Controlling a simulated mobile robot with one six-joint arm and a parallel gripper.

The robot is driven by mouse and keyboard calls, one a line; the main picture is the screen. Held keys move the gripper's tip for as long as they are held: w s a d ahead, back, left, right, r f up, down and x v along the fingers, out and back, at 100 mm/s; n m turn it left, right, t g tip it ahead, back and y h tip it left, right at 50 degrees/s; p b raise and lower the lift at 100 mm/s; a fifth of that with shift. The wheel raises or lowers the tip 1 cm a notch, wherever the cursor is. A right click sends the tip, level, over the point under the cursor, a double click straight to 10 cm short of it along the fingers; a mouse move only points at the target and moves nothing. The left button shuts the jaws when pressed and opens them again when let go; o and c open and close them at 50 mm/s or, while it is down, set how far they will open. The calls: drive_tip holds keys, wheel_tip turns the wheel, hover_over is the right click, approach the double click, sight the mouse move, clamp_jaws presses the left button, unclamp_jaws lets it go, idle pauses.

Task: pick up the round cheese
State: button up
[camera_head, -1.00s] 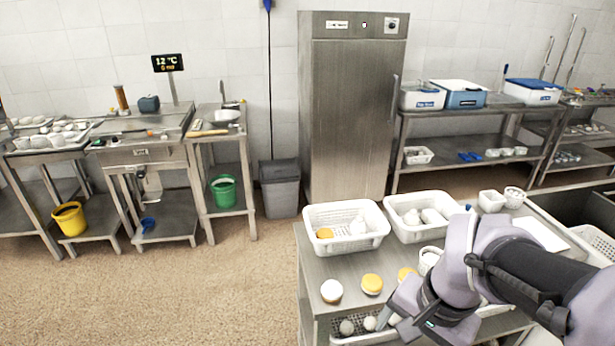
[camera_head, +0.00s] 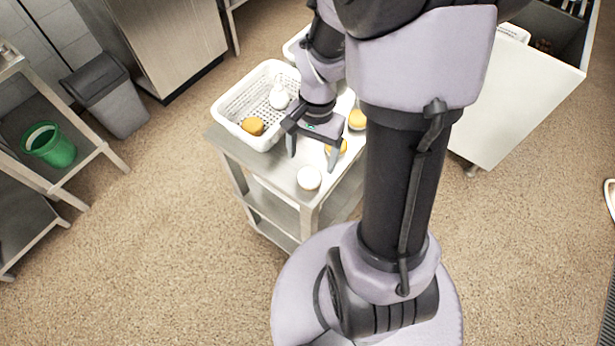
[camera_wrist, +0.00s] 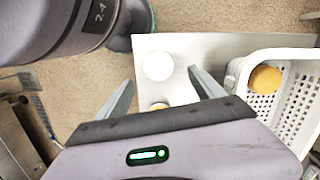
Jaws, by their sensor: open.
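A white round cheese (camera_head: 308,178) lies on the front corner of the steel table. It shows in the wrist view (camera_wrist: 157,66) ahead of my fingers, between their lines. A yellow-topped round cheese (camera_head: 341,148) lies behind it, partly covered by a finger; in the wrist view only its edge (camera_wrist: 158,106) shows past my gripper's body. Another yellow round (camera_head: 357,119) is farther back beside my arm. My gripper (camera_head: 312,159) is open and empty, above the table near the yellow-topped and white rounds. Its two fingers are spread in the wrist view (camera_wrist: 163,82).
A white perforated basket (camera_head: 232,107) stands left of my gripper, holding an orange-yellow round (camera_head: 253,126) and white pieces. A second white basket is mostly hidden behind my arm. The steel table (camera_head: 262,172) has bare room around the white round. A grey bin (camera_head: 105,98) stands apart at left.

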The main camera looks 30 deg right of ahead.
sight(310, 174)
drive_tip(key=f+b, duration=0.1)
drive_tip(key=f, duration=0.1)
drive_tip(key=f+b, duration=0.1)
drive_tip(key=f, duration=0.1)
drive_tip(key=s+a+f+b, duration=0.1)
drive_tip(key=f, duration=0.1)
drive_tip(key=shift+f, duration=0.1)
drive_tip(key=shift+w+r, duration=0.1)
drive_tip(key=shift+r, duration=0.1)
drive_tip(key=c, duration=1.5)
